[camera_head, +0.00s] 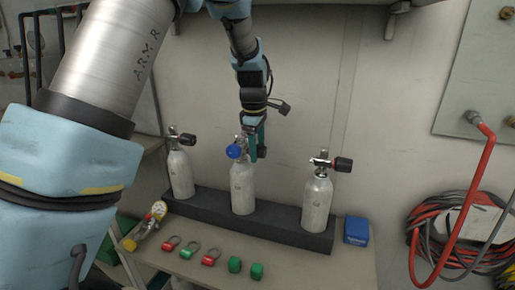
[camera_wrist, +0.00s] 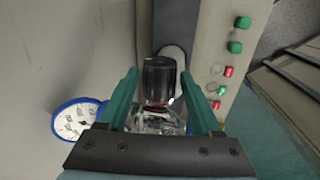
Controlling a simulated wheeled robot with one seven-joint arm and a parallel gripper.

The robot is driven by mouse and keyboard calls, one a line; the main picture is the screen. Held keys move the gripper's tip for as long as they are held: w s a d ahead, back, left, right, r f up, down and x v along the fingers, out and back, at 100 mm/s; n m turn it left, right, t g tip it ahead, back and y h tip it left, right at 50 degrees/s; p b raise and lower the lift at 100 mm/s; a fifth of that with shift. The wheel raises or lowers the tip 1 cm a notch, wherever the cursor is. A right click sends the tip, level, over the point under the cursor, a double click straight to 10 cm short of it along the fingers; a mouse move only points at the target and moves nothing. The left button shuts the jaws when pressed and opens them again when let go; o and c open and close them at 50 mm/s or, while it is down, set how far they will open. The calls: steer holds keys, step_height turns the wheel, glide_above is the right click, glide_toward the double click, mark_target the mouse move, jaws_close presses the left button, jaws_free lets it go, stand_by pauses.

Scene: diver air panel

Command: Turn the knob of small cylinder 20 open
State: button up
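Three small grey-white cylinders stand in a row: the left one (camera_head: 181,175), the middle one (camera_head: 243,190) and the right one (camera_head: 317,205). I cannot read which is number 20. The middle one carries a blue-rimmed gauge, seen from its blue back (camera_head: 234,151); its white dial (camera_wrist: 75,122) faces the wrist camera. My gripper (camera_head: 258,148) is at the middle cylinder's valve. In the wrist view, its green fingers (camera_wrist: 160,76) stand on either side of a black knob with a red ring (camera_wrist: 160,82). Gaps show between knob and fingers, so the gripper is open. The knob is mostly hidden in the head view.
The cylinders stand in a dark rack (camera_head: 272,230) on a bench (camera_head: 300,272) against the wall. Red and green fittings (camera_head: 210,258) lie in front. A blue box (camera_head: 356,231) sits at right. A red hose (camera_head: 455,225) hangs from a panel farther right.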

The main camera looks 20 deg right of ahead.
jaws_close()
stand_by(0.3)
steer(key=shift+f+b, duration=0.15)
steer(key=shift+b, duration=0.4)
steer(key=b, duration=0.1)
steer(key=t+h+b, duration=0.1)
steer(key=b, duration=0.1)
steer(key=shift+s+a+f+t+h, duration=0.1)
steer(key=shift+s+f+t+h, duration=0.05)
steer(key=shift+f+t+h, duration=0.15)
steer(key=t+h+b, duration=0.1)
steer(key=b, duration=0.3)
steer(key=shift+s+a+f+t+h+b, duration=0.1)
steer(key=shift+t+h+b, duration=0.2)
steer(key=shift+b, duration=0.1)
steer(key=t+h+b, duration=0.2)
steer(key=b, duration=0.7)
steer(key=shift+a+t, duration=0.1)
steer(key=shift+t, duration=0.3)
steer(key=shift+h+b, duration=0.3)
steer(key=shift+b, duration=0.65)
steer(key=t+b, duration=0.1)
steer(key=b, duration=0.2)
steer(key=shift+s+h+b, duration=0.1)
steer(key=shift+h+b, duration=0.2)
steer(key=shift+b, duration=0.05)
steer(key=shift+a+b, duration=0.1)
steer(key=shift+b, duration=1.15)
